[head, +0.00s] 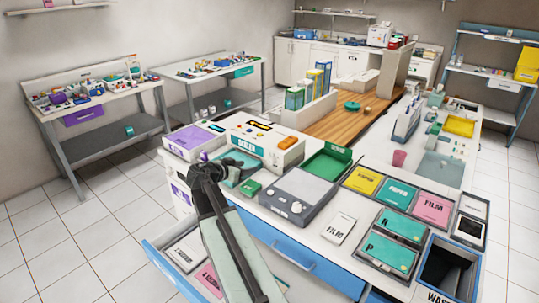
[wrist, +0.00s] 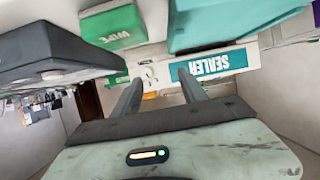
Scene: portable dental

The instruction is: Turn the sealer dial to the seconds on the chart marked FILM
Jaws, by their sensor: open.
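The sealer (head: 262,140) is a white box with a teal SEALER label, a dark display and an orange button, on the bench in the head view. Its upside-down label also shows in the wrist view (wrist: 213,64). Small details show on its white face beside the label, but I cannot make out the dial or its setting. My gripper (wrist: 158,84) is open, and nothing shows held between its fingers. In the head view it is in front of the sealer's left part. A pink card marked FILM (head: 432,208) and a white card marked FILM (head: 338,230) lie to the right; no seconds are readable.
A grey device with knobs (head: 298,190) and a green tray (head: 327,163) stand right of the sealer. A green WIPE box (wrist: 112,27) is close by in the wrist view. A blue-fronted drawer (head: 300,256) is open below. A waste bin (head: 448,268) stands at the right.

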